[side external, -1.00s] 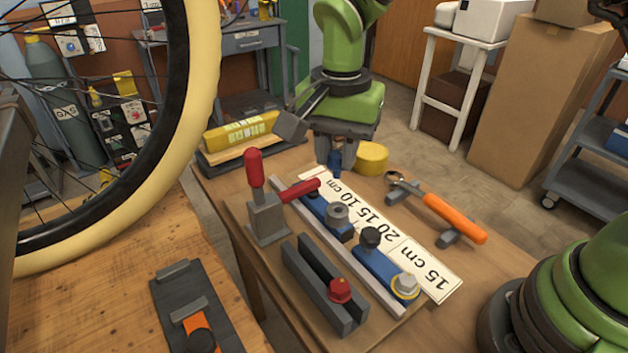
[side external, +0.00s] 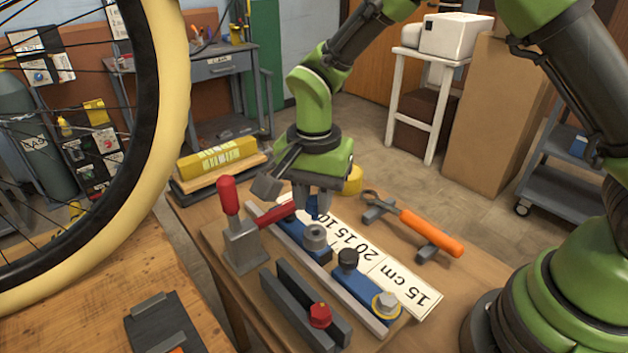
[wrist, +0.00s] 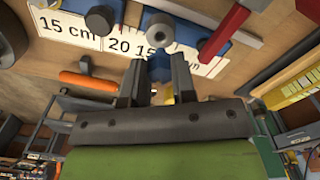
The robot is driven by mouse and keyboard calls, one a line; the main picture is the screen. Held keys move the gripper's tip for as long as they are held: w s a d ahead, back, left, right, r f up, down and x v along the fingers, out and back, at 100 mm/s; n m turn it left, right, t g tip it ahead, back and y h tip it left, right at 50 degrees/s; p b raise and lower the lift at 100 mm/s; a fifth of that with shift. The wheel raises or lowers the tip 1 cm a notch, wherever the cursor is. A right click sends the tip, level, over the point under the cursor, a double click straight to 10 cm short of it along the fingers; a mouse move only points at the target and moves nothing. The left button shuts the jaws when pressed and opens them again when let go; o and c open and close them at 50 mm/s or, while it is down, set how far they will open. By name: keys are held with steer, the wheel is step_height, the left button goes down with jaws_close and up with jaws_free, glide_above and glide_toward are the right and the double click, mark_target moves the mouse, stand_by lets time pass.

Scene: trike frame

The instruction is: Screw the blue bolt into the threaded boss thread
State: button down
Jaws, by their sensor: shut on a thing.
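My gripper (side external: 313,206) points down over the far part of the work board, shut on the blue bolt (side external: 312,204). The bolt also shows between the two fingers in the wrist view (wrist: 159,67); the fingers hide much of it. The threaded boss (side external: 315,237) is a grey round collar with a dark hole on top, set on a blue block. It shows ahead of the fingers in the wrist view (wrist: 159,30). The bolt is behind the boss in the side view and apart from it in the wrist view.
A toggle clamp with red handles (side external: 228,196) stands left of the boss. A black knob (side external: 347,260) and a silver hex bolt (side external: 387,301) sit on the nearer blue block. A red bolt (side external: 320,315) sits in a grey channel. An orange-handled tool (side external: 430,232) lies right.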

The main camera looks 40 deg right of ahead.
mark_target(314, 209)
steer(key=shift+f, duration=0.65)
steer(key=shift+f, duration=1.45)
stand_by(0.7)
steer(key=c, duration=0.9)
jaws_free()
steer(key=shift+o, duration=0.2)
step_height(314, 209, up, 10)
steer(key=shift+f, duration=0.1)
